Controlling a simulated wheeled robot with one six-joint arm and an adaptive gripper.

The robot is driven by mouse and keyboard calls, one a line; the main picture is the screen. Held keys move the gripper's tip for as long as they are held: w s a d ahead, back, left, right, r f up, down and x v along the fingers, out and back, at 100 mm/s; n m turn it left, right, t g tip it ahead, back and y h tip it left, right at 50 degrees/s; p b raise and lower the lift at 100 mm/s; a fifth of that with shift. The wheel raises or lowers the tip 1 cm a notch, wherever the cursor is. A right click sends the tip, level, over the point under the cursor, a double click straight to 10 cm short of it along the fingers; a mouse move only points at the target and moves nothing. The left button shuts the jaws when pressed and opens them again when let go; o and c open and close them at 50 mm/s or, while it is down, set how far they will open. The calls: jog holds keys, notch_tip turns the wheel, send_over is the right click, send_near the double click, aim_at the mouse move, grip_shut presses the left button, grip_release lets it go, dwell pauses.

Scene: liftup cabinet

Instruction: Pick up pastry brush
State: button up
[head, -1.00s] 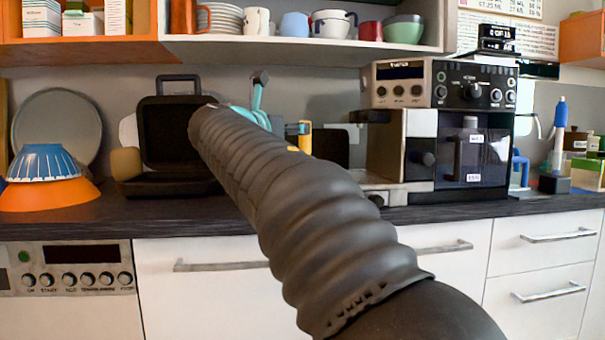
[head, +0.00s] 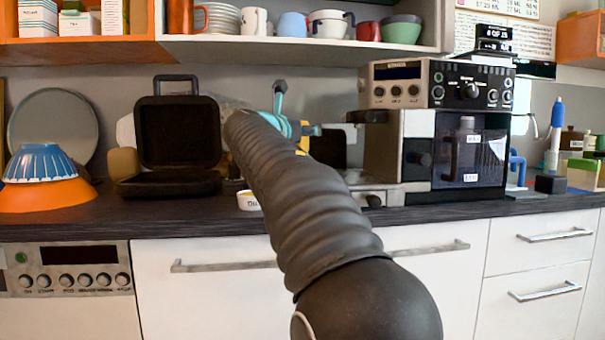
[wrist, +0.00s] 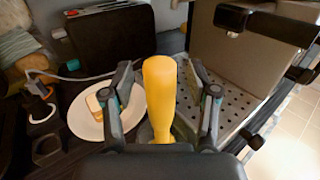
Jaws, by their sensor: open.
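A yellow handle (wrist: 160,85), which looks like that of the pastry brush, stands upright in the middle of the wrist view. Its lower end and any bristles are hidden by my gripper. My gripper (wrist: 162,78) is open, with one dark finger on each side of the handle and a visible gap to both. In the head view a small yellow part (head: 303,143) shows behind the end of my arm, and most of the gripper is hidden there.
A coffee machine (head: 400,150) stands right of my gripper; its perforated drip tray (wrist: 232,108) is close by. A white plate (wrist: 85,125) with a small block lies to the left. An open black case (head: 180,140) and a small white cup (head: 248,201) are on the counter.

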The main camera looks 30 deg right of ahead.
grip_shut()
jog(key=shift+r, duration=0.1)
notch_tip(320, 180, up, 10)
jog(key=p, duration=0.5)
jog(key=shift+s, duration=0.1)
dwell(0.4)
